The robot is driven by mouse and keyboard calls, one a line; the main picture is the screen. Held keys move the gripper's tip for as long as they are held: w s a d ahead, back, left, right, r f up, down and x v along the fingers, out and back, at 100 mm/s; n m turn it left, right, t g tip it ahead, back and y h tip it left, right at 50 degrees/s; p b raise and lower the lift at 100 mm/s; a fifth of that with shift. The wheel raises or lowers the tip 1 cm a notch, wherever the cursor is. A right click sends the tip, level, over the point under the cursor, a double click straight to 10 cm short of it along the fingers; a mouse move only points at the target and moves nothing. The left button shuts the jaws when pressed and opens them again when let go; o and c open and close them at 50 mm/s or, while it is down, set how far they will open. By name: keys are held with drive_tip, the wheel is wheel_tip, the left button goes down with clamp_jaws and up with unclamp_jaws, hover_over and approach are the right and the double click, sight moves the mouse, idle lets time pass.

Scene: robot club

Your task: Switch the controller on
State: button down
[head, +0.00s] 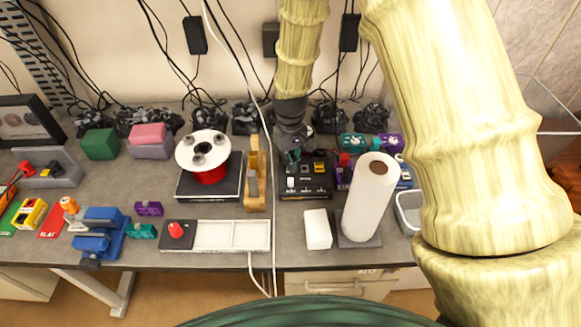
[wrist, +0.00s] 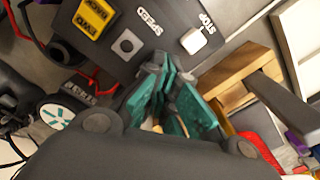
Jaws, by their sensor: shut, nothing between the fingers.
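The controller is a black box (head: 318,190) near the middle of the bench, left of the white paper roll. In the wrist view its dark panel (wrist: 150,60) carries yellow labelled parts (wrist: 92,18), a grey knob or button (wrist: 127,45) by the word SPEED, and a white button (wrist: 194,41) by the word STOP. My gripper (head: 292,160) is over the controller's far left part, fingers pointing down. Its teal fingers (wrist: 162,80) are shut and empty; they hide part of the panel. Contact cannot be told.
A wooden piece (head: 255,195) stands close left of the controller. The paper roll (head: 367,198) stands upright to its right, with a white box (head: 318,229) in front. A white cable (head: 271,150) crosses the bench. A spool (head: 204,152) sits on a black platform further left.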

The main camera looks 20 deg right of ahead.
drive_tip(key=shift+f+b, duration=0.3)
drive_tip(key=shift+f, duration=0.45)
idle(0.6)
drive_tip(key=shift+r, duration=0.1)
drive_tip(key=shift+r+p, duration=2.5)
drive_tip(key=shift+r, duration=0.9)
